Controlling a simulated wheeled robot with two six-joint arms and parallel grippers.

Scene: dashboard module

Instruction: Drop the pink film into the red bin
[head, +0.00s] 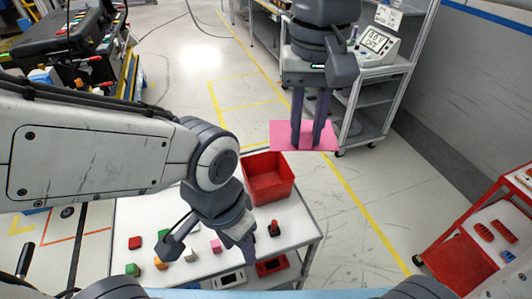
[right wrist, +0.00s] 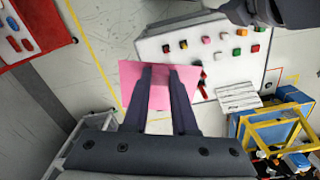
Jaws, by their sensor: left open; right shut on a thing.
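The pink film (head: 280,136) is a flat square sheet held by my right gripper (head: 307,145), in the air beyond and to the right of the red bin in the head view. In the right wrist view the film (right wrist: 130,75) spreads around the fingertips of my right gripper (right wrist: 164,70). The red bin (head: 267,180) is an open box at the far right corner of the white table and looks empty. In the right wrist view it is mostly hidden. My left gripper (head: 206,246) is open and empty above the table, left of and nearer than the bin.
The white table (head: 140,210) carries several small coloured blocks, a red-and-black joystick (head: 274,229) and panel modules near its front edge. A grey shelf cart (head: 375,95) stands behind my right gripper. A red cart (head: 470,255) stands at the right; the floor between is clear.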

